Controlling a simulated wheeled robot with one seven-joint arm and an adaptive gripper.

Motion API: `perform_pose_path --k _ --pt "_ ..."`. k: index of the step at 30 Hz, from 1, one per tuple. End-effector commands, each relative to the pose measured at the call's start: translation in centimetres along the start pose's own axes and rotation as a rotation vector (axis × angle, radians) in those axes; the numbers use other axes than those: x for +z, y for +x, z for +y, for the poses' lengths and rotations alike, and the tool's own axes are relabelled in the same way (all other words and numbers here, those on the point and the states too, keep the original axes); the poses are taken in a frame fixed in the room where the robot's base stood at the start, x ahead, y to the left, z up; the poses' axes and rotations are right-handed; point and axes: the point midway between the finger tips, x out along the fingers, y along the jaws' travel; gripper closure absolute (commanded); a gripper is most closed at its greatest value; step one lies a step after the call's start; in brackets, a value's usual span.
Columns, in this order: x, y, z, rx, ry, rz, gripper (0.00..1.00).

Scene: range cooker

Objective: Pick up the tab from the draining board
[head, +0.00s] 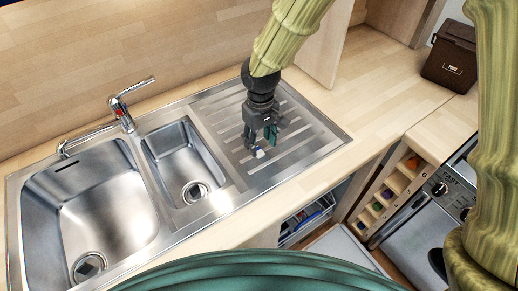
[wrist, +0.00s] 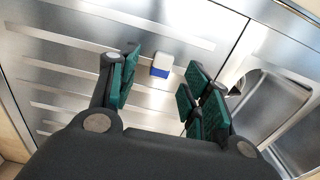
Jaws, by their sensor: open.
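The tab (wrist: 161,65) is a small block, white on top and blue along one side. It lies on the ribbed steel draining board (wrist: 50,75), between and just beyond my open fingers in the wrist view. In the head view the tab (head: 260,153) shows as a small pale spot at my fingertips. My gripper (head: 260,143) points down over the draining board (head: 318,140), with its green-padded fingers apart. My gripper (wrist: 158,88) holds nothing in the wrist view. I cannot tell its exact height above the board.
A small sink bowl (head: 188,165) and a large sink bowl (head: 105,215) lie left of the board, with a tap (head: 124,115) behind. A brown food bin (head: 453,55) stands on the worktop at the right. The worktop (head: 375,85) between is clear.

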Motion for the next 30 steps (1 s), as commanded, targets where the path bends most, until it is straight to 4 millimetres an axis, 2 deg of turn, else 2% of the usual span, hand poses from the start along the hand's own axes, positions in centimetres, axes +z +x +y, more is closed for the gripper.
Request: perform_pose_path --k 9,20,27,30 --pt "0.0 3.2 0.1 0.000 -0.002 -0.002 0.52" --pt "0.0 3.9 0.1 0.000 -0.003 -0.001 0.52" --pt "0.0 3.9 0.1 0.000 -0.002 -0.001 0.90" --pt "0.0 3.9 0.1 0.000 -0.002 -0.001 0.90"
